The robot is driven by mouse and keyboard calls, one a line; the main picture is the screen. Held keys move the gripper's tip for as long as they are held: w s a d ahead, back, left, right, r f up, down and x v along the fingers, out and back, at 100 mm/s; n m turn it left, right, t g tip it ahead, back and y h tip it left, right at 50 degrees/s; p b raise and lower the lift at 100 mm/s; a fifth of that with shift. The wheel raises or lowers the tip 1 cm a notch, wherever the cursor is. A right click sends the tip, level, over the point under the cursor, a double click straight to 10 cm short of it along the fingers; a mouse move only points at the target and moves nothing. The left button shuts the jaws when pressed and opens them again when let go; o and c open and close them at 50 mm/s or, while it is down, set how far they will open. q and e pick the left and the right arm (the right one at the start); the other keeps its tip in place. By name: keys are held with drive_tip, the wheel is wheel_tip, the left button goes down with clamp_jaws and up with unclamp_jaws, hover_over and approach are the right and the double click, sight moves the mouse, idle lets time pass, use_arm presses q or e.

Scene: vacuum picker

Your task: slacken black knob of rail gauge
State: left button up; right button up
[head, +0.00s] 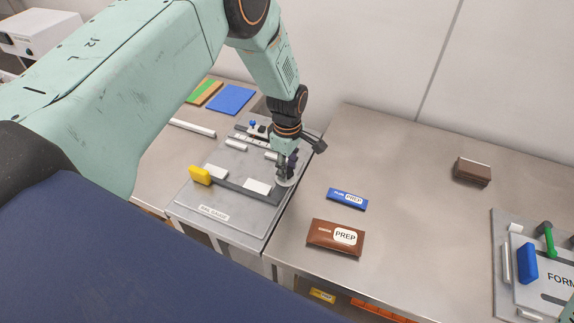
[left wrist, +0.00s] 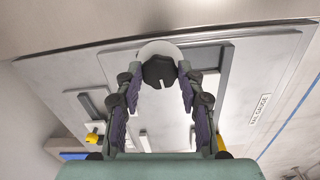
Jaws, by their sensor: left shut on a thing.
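The rail gauge (head: 232,226) is a grey plate on the left part of the bench, with pale blocks and a dark bar on it. Its label also shows in the left wrist view (left wrist: 261,108). The black knob (left wrist: 159,69) has a white pointer mark and sits over a pale round disc (left wrist: 161,48). My left gripper (head: 287,174) points down at the gauge's right side. In the left wrist view its two fingertips (left wrist: 160,78) are shut on the knob from both sides. The gripper mostly hides the knob in the head view.
A yellow block (head: 200,175) is at the gauge's left edge. A blue PREP packet (head: 347,199) and a brown PREP packet (head: 336,238) lie to the right. A brown block (head: 472,171) and another fixture plate (head: 508,290) are farther right. The bench between is clear.

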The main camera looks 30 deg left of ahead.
use_arm(q)
drive_tip(key=shift+f+n, duration=0.1)
drive_tip(key=shift+n, duration=2.2)
drive_tip(key=o, duration=1.2)
drive_tip(key=shift+c, duration=0.2)
wheel_tip(320, 180, up, 12)
drive_tip(key=shift+s, duration=0.1)
